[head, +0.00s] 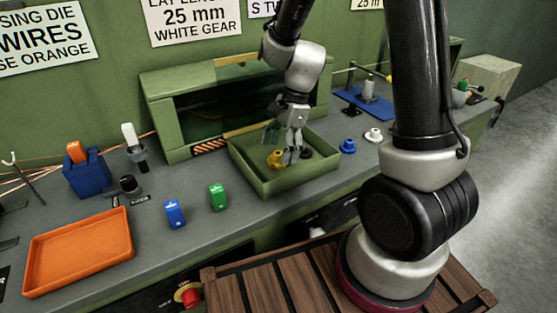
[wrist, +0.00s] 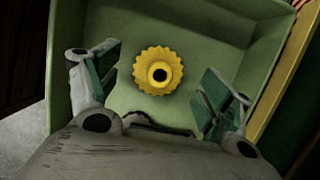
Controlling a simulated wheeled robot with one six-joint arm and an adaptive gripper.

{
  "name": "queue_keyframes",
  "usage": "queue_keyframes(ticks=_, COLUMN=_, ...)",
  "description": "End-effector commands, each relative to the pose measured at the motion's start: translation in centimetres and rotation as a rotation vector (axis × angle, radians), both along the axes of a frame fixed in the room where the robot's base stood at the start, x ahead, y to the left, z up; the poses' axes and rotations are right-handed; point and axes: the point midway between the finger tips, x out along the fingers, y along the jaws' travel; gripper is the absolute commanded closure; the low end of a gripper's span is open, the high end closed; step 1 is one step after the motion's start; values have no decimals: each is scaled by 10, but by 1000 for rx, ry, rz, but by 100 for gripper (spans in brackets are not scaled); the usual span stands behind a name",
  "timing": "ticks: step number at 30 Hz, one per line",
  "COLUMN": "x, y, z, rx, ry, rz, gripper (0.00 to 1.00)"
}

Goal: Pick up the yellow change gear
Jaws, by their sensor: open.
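The yellow change gear (wrist: 143,80) lies on the floor of a green tray (wrist: 125,25). In the wrist view it is a toothed disc with a dark centre hole. My gripper (wrist: 160,92) is open above it, with one finger on each side and the gear between and slightly beyond them. Nothing is held. In the head view the yellow gear (head: 275,158) shows inside the green tray (head: 281,187) at the left of my gripper (head: 283,150). A dark round part (head: 305,153) lies in the tray at the right, partly hidden by my gripper.
A blue gear (head: 348,146) and a white gear (head: 374,135) sit on the bench right of the tray. A green block (head: 217,196) and a blue block (head: 174,214) stand left of it. An orange tray (head: 80,252) is at far left. A green housing (head: 165,120) stands behind.

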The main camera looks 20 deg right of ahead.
Motion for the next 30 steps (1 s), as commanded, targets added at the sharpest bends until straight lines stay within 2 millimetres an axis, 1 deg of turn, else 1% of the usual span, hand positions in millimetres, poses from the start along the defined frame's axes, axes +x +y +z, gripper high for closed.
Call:
queue_keyframes(ticks=1, x=-1, y=2, z=-7, rx=-1, ry=4, rz=1, gripper=20)
queue_keyframes(ticks=4, x=-2, y=5, z=-15, rx=0, ry=2, rz=1, gripper=20)
queue_keyframes(ticks=11, x=-1, y=5, z=-16, rx=0, ry=0, rz=1, gripper=20)
queue_keyframes(ticks=14, x=-1, y=5, z=-16, rx=0, ry=0, rz=1, gripper=36)
queue_keyframes(ticks=15, x=-1, y=5, z=-16, rx=0, ry=0, rz=1, gripper=44)
queue_keyframes(ticks=19, x=-1, y=5, z=-16, rx=0, ry=0, rz=1, gripper=67)
queue_keyframes(ticks=27, x=-1, y=5, z=-15, rx=0, ry=-2, rz=2, gripper=67)
queue_keyframes(ticks=30, x=-1, y=5, z=-8, rx=1, ry=-4, rz=2, gripper=67)
